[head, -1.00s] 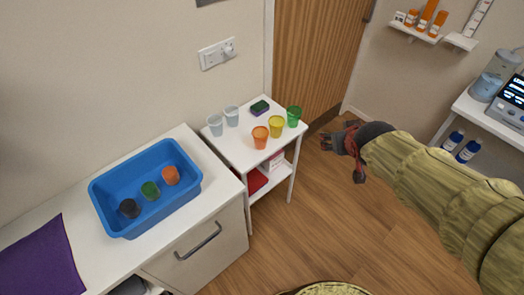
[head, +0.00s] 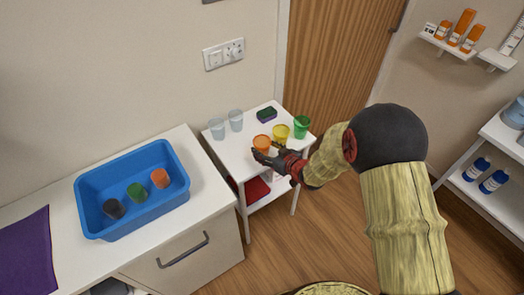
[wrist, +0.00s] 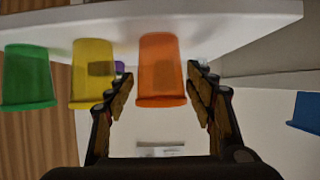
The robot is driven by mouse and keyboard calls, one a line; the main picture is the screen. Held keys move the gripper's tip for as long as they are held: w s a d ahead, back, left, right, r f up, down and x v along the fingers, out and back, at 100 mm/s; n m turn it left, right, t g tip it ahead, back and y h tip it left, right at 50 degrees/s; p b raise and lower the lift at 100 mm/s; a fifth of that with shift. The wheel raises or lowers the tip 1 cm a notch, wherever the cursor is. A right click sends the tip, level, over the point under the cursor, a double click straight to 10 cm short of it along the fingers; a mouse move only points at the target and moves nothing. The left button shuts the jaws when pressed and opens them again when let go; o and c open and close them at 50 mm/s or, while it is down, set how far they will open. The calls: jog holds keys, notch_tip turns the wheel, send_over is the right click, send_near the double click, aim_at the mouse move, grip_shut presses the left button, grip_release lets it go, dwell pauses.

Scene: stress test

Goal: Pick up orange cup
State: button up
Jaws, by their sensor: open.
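An orange cup (head: 262,142) stands at the front of the small white cart top, beside a yellow cup (head: 281,133). My gripper (head: 264,157) is open at the cart's front edge, close to this cup. In the wrist view, which looks upside down, the orange cup (wrist: 159,68) appears in the gap between the fingers of my gripper (wrist: 160,82). I see no clear contact, and cannot tell how deep it is between them. Another orange cup (head: 160,178) is in the blue tub on the counter.
A green cup (head: 301,127) stands right of the yellow one. Two clear cups (head: 218,129) and a sponge (head: 266,115) are farther back. The blue tub (head: 86,190) also holds a green cup (head: 137,193) and a dark cup (head: 113,208). Wall and door stand behind the cart.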

aim_at(258, 145)
jog(key=b+x, duration=0.2)
jog(key=x, duration=0.5)
jog(key=shift+w+a, duration=0.15)
jog(key=c, duration=0.3)
jog(key=shift+c, duration=1.2)
